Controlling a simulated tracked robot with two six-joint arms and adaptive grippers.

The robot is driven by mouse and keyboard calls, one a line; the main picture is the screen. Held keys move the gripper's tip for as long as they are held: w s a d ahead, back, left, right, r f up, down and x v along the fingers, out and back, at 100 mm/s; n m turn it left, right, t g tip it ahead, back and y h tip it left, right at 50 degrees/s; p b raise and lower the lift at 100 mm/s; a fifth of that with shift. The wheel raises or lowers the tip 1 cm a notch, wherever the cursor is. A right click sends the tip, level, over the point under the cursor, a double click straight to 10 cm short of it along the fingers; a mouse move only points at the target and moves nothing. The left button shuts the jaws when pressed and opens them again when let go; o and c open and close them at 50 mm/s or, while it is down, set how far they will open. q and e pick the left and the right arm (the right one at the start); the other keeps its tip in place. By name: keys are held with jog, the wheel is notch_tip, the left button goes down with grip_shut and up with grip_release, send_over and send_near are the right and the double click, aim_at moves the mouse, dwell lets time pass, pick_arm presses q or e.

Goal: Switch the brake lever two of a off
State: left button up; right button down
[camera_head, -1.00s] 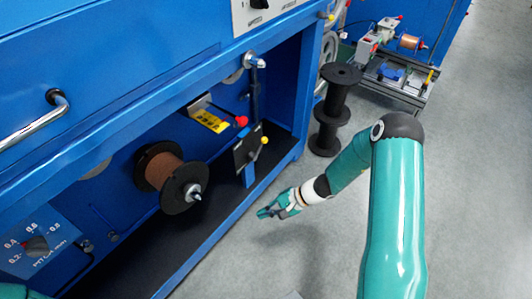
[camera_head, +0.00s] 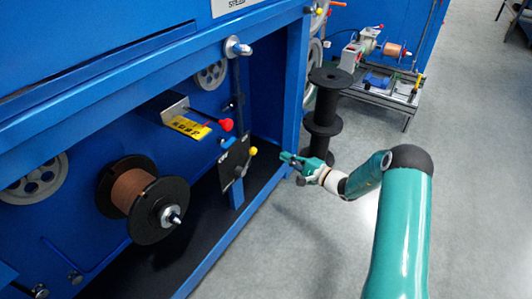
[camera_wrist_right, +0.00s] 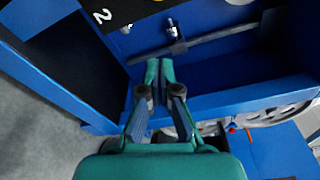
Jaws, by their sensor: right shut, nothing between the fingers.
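A lever with a red ball knob (camera_head: 226,125) sticks out of the blue machine beside a yellow label (camera_head: 189,127). A yellow ball knob (camera_head: 253,151) sits lower, by a dark plate. I cannot tell which of them is brake lever two of a. My right gripper (camera_head: 286,157) is teal, shut and empty, to the right of the yellow knob and apart from it, near the machine's corner post. In the right wrist view its fingertips (camera_wrist_right: 160,68) meet below a grey bar. A black plate marked 2 (camera_wrist_right: 100,14) is at the top left there. My left gripper is not in view.
A copper wire spool (camera_head: 142,196) is mounted inside the machine bay. The blue corner post (camera_head: 295,80) stands just behind my right gripper. Black empty spools (camera_head: 323,125) are stacked beyond it. The grey floor (camera_head: 470,190) at the right is clear.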

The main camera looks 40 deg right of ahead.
jog(key=shift+w+a+r+p, duration=0.1)
jog(key=shift+w+a+p, duration=0.3)
jog(key=shift+w+a, duration=0.7)
jog(key=shift+w+a+r+p, duration=0.15)
jog(key=shift+w+a+p, duration=0.3)
jog(key=shift+w+a, duration=0.65)
jog(key=shift+w+a+r+p, duration=0.1)
jog(key=shift+w+a+p, duration=0.45)
jog(key=shift+w, duration=0.9)
jog(key=shift+s+r, duration=0.1)
jog(key=shift+s, duration=0.05)
